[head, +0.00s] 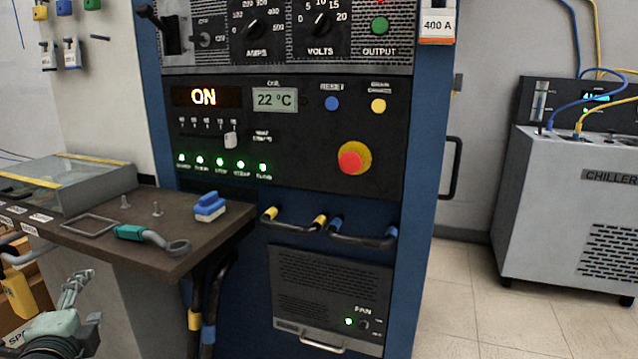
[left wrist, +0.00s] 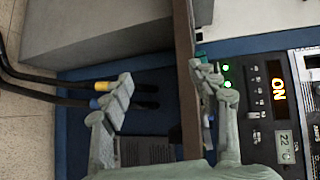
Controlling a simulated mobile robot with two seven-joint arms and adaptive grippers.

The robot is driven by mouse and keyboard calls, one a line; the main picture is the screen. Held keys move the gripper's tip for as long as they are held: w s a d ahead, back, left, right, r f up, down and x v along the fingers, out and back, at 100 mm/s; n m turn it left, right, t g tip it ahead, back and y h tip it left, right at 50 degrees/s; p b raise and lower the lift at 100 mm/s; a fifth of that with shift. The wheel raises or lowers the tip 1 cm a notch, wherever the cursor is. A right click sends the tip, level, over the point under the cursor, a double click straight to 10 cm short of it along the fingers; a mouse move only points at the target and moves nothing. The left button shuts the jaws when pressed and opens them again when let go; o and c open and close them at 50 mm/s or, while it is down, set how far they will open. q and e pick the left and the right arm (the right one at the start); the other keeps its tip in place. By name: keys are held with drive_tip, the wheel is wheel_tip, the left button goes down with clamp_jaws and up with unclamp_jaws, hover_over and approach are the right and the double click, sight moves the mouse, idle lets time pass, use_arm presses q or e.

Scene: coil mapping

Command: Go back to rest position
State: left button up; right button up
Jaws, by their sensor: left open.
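My left gripper (head: 76,290) is at the lower left in the head view, below and in front of the brown shelf (head: 205,240). In the left wrist view its two fingers (left wrist: 165,90) stand well apart with nothing between them. The shelf edge (left wrist: 185,80) shows behind the gap between the fingers. My right gripper is not in view.
A blue power cabinet (head: 425,120) with a lit ON display (head: 203,97) stands ahead. A teal-handled tool (head: 130,232) and a blue block (head: 209,207) lie on the shelf. Cables hang below it. A chiller (head: 560,190) stands right, with clear floor (head: 470,310) before it.

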use_arm(q)
drive_tip(key=s+a+f+n+g+y, duration=0.1)
drive_tip(key=s+a+f+n+g, duration=0.3)
drive_tip(key=s+f, duration=0.5)
drive_tip(key=s+a+f+n+g, duration=0.25)
drive_tip(key=s+f+g, duration=0.25)
drive_tip(key=s+f, duration=0.4)
drive_tip(key=s+d+f+n+g+h, duration=0.1)
drive_tip(key=s+d+f+n+h, duration=0.15)
drive_tip(key=d, duration=0.35)
drive_tip(key=s+d+f+n+g+h, duration=0.1)
drive_tip(key=d+f+n, duration=0.1)
drive_tip(key=d+f, duration=0.35)
drive_tip(key=s+d+f+n+h, duration=0.1)
drive_tip(key=d+n, duration=0.1)
drive_tip(key=d, duration=0.5)
wheel_tip(320, 180, down, 6)
drive_tip(key=p, duration=0.2)
drive_tip(key=shift+w+d+m+g+h+p, duration=0.2)
drive_tip(key=shift+m+g+h+p, duration=0.1)
drive_tip(key=shift+g+h+p, duration=0.1)
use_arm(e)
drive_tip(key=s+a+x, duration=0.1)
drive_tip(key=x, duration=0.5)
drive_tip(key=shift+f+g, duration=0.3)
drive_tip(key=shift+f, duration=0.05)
